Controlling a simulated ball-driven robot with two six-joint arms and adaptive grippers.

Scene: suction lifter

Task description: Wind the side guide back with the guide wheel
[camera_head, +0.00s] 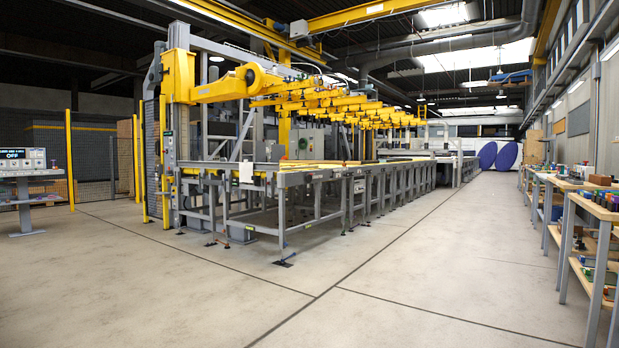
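A long grey steel roller table (315,178) stands in the middle of the hall, running away to the back. The yellow suction lifter (265,82) with a row of yellow arms hangs over it from a yellow and grey column at the left. I cannot make out the side guide or the guide wheel at this distance. Neither of my grippers shows in this view.
A control console (25,165) with a display reading OFF stands at the far left. Wooden workbenches (595,207) with parts line the right wall. Yellow posts and mesh fence the left back. The floor (400,280) in front and right of the table is clear.

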